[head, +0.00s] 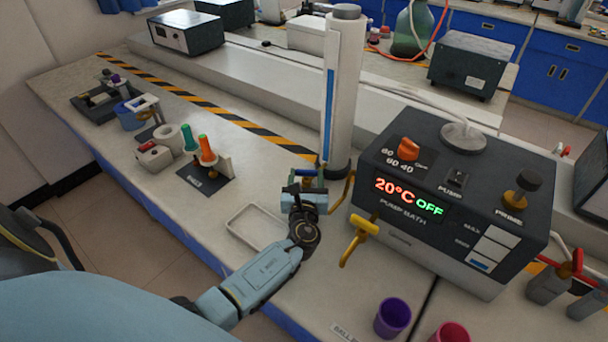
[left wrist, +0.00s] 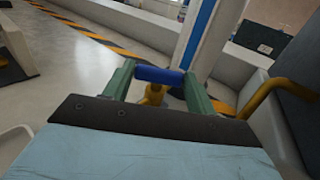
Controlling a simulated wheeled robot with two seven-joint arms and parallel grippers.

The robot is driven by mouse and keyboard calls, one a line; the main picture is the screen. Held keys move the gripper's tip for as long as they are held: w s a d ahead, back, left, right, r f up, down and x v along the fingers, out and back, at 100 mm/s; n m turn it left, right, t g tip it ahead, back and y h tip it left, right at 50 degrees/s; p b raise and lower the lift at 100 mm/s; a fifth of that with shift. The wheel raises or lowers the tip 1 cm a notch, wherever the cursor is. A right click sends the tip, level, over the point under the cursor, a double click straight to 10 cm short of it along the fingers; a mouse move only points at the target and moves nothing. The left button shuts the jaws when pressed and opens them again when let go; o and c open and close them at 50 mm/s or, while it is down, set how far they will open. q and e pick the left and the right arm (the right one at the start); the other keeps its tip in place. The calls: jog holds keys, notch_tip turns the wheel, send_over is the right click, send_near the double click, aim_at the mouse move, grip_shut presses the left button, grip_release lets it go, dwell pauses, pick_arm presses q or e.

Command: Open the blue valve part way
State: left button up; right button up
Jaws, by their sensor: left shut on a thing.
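The blue valve handle (left wrist: 158,74) shows in the left wrist view as a short blue bar on a brass-coloured stem (left wrist: 153,94). My left gripper (left wrist: 157,78) is shut on it, with one green finger at each end of the bar. In the head view my left gripper (head: 304,184) is at the foot of the tall white column (head: 343,90), and the handle is mostly hidden by the gripper. My right gripper is not in view.
The pump bath (head: 450,250) stands close on the right, its display reading 20°C OFF. A yellow bent pipe (head: 342,190) is just right of my gripper. A shallow white tray (head: 256,224) lies left of it. Purple (head: 392,317) and red (head: 450,333) cups stand in front.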

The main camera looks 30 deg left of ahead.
pick_arm(q)
jog(key=shift+w+d+n+g+y+b, duration=0.1)
jog(key=shift+n+g+y+b, duration=0.1)
jog(key=shift+n+g+y, duration=0.4)
jog(key=shift+w+d+n+g+y+b, duration=0.15)
jog(key=shift+n+g+y, duration=0.2)
jog(key=shift+y, duration=0.35)
jog(key=shift+s+n, duration=0.1)
jog(key=shift+n, duration=0.15)
jog(key=o, duration=1)
jog(key=shift+r, duration=0.15)
notch_tip(320, 180, up, 10)
jog(key=p, duration=0.3)
